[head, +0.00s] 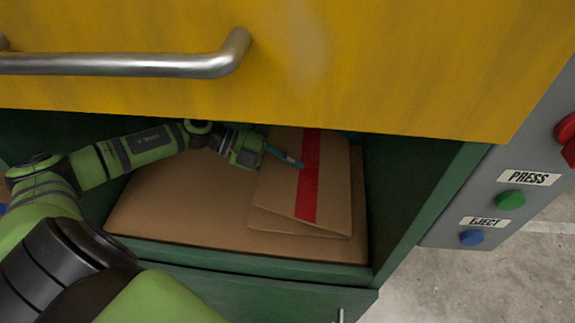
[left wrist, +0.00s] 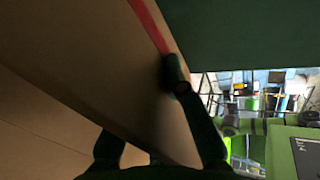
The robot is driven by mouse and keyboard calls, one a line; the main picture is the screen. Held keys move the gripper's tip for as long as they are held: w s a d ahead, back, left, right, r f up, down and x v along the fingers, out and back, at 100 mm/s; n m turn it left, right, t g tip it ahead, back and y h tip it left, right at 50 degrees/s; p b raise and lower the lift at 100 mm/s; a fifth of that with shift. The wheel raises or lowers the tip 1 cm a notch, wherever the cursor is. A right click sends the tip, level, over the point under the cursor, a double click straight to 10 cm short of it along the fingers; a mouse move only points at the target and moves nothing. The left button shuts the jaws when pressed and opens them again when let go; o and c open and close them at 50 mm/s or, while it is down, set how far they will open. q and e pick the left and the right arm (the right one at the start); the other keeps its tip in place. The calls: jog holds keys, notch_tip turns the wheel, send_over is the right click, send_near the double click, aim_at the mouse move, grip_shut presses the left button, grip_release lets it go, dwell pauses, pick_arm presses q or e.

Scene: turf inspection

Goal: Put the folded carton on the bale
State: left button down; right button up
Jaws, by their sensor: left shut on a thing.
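The folded carton (head: 275,195) is brown with a red stripe and is inside the green press chamber, at the right, over the flat brown bale (head: 165,205). My left gripper (head: 285,159) reaches in from the left and is shut on the carton near its upper left edge. In the left wrist view the carton (left wrist: 120,65) runs between the two dark fingers (left wrist: 150,140), and its red stripe passes close to one fingertip. The carton's near edge looks close to the bale; I cannot tell whether it rests on it fully. My right gripper is not in view.
A yellow door (head: 330,70) with a metal handle (head: 150,64) hangs above the chamber opening. The green side wall (head: 415,195) stands close to the carton's right. A grey panel (head: 470,195) with PRESS and EJECT buttons is outside at the right.

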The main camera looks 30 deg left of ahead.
pick_arm(q)
jog(key=shift+f, duration=0.4)
jog(key=f+b, duration=0.1)
jog(key=s+d+f+b, duration=0.1)
jog(key=shift+f, duration=0.35)
jog(key=shift+w+a, duration=0.1)
jog(key=shift+a, duration=0.1)
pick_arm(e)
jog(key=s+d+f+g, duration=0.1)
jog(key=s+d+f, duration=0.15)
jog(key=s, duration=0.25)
pick_arm(q)
jog(key=shift+w+a, duration=0.1)
jog(key=c, duration=1.3)
grip_release()
jog(key=shift+f, duration=0.1)
jog(key=shift+s, duration=0.2)
jog(key=shift+w, duration=0.1)
jog(key=shift+a, duration=0.15)
jog(key=p+v, duration=0.6)
jog(key=v, duration=0.5)
jog(key=shift+a+r+p, duration=0.25)
jog(key=shift+r+p, duration=0.05)
jog(key=shift+p, duration=0.05)
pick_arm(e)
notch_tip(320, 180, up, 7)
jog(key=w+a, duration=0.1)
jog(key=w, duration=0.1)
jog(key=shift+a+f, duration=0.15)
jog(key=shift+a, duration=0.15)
